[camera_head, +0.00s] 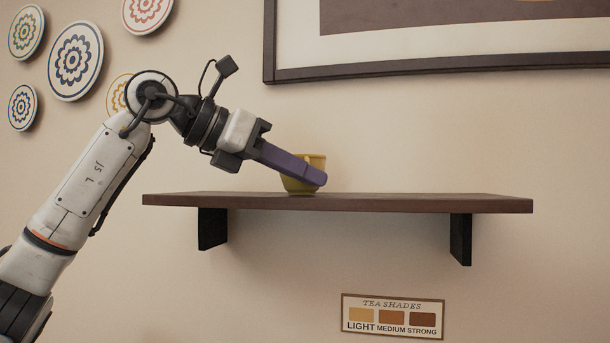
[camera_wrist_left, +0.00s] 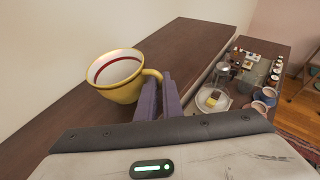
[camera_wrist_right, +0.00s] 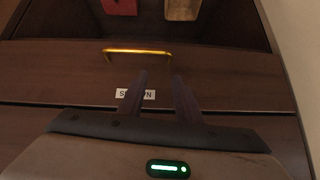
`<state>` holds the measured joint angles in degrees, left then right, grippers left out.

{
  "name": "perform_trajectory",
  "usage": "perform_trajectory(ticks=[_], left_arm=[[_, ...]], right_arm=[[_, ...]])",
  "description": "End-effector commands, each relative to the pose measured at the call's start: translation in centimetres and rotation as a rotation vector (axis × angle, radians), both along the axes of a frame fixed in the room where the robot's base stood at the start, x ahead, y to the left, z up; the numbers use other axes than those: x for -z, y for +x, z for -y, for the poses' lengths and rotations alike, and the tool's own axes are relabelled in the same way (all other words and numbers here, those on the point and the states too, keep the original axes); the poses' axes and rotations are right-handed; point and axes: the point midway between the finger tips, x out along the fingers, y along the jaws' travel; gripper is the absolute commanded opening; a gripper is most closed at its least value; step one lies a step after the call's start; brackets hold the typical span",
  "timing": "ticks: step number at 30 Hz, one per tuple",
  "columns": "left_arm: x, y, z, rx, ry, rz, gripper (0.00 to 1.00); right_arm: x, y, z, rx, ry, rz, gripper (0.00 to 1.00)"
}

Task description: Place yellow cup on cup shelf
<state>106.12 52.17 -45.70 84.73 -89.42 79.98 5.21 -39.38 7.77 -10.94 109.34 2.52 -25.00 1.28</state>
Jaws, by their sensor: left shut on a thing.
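The yellow cup (camera_head: 305,186) is upright at the wooden wall shelf (camera_head: 430,203), with its base at the shelf top, partly hidden behind my fingers. My left gripper (camera_head: 320,178) reaches in from the left and is shut on the cup. In the left wrist view the cup (camera_wrist_left: 113,88) shows a white inside with a red band, and its handle (camera_wrist_left: 155,74) is at the purple fingertips (camera_wrist_left: 160,82). I cannot tell whether the cup's full weight rests on the shelf. My right gripper (camera_wrist_right: 158,78) is open and empty, seen only in the right wrist view.
The shelf is bare on both sides of the cup. A framed picture (camera_head: 450,75) hangs above, and a tea shades sign (camera_head: 393,316) below. A lower surface with a glass dome (camera_wrist_left: 212,97) and mugs (camera_wrist_left: 265,96) is at right. A drawer with a gold handle (camera_wrist_right: 138,51) faces my right gripper.

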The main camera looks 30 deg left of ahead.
Motion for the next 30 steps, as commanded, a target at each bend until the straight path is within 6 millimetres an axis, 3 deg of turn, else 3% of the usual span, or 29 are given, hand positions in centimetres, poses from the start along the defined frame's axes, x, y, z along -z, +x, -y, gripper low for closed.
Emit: perform_trajectory(ticks=[7, 9, 11, 22, 30], left_arm=[[0.3, 0.0, 0.0, 0.000, 0.000, 0.002, 0.00], [0.2, 0.0, 0.0, 0.000, 0.000, 0.000, 0.18], [0.2, 0.0, 0.0, 0.000, 0.000, 0.000, 0.25], [-0.3, -0.2, -0.1, 0.000, 0.000, 0.002, 0.25], [-2.2, -4.1, -2.7, -0.001, -0.002, 0.004, 0.25]], right_arm=[[0.1, 0.3, 0.0, 0.000, 0.001, 0.006, 0.31], [0.0, 0.3, 0.0, 0.000, 0.001, 0.006, 0.31], [0.0, 0.3, 0.0, 0.000, 0.001, 0.006, 0.31], [-0.2, 0.2, 0.0, 0.000, 0.001, 0.006, 0.31], [0.3, 0.2, 0.0, 0.000, 0.001, 0.005, 0.31]])
